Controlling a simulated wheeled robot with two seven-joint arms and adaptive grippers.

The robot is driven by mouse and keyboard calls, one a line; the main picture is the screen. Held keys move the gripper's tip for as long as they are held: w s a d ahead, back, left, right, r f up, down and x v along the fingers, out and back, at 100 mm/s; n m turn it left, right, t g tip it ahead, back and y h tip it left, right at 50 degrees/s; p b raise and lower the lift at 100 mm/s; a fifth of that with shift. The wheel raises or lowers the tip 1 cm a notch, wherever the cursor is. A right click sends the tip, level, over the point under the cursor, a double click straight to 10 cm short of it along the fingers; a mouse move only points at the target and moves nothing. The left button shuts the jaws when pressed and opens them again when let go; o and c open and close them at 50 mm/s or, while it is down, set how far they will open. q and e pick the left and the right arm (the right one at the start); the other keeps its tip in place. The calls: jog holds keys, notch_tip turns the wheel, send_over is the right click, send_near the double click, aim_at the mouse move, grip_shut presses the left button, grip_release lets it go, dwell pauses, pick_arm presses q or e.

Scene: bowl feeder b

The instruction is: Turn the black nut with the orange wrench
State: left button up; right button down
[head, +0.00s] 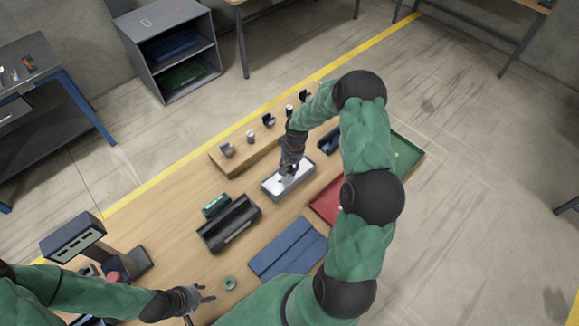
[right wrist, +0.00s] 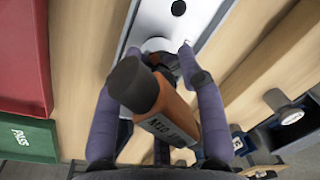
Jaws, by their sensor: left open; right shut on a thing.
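My right gripper (head: 289,172) is over the light metal block (head: 272,188) in the head view, pointing down. In the right wrist view, my right gripper (right wrist: 160,55) has its fingers on both sides of the orange wrench (right wrist: 170,125), which has a dark rounded end and lettering on its side. The wrench's far end is over the metal block (right wrist: 160,15), near a pale round part. I cannot tell whether it touches the nut. A black round spot shows on the block; the black nut itself is not clearly visible. My left gripper (head: 208,296) is open and empty above the table's front.
A black tray (head: 228,222), a green ring (head: 229,283) and a blue mat (head: 290,249) lie on the wooden table. A wooden rail (head: 240,155) with several small parts stands behind the block. Red (head: 325,205) and green (head: 408,152) trays are at the right.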

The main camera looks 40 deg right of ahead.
pick_arm(q)
jog(key=shift+d+f, duration=0.1)
jog(key=shift+f, duration=0.25)
pick_arm(e)
jog(key=shift+f, duration=0.25)
pick_arm(q)
jog(key=shift+d, duration=0.15)
pick_arm(e)
jog(key=shift+d+f, duration=0.15)
pick_arm(q)
jog(key=shift+f, duration=0.1)
jog(key=shift+f+b, duration=0.1)
jog(key=shift+b, duration=0.3)
pick_arm(e)
jog(key=shift+f, duration=0.2)
pick_arm(q)
jog(key=shift+f, duration=0.1)
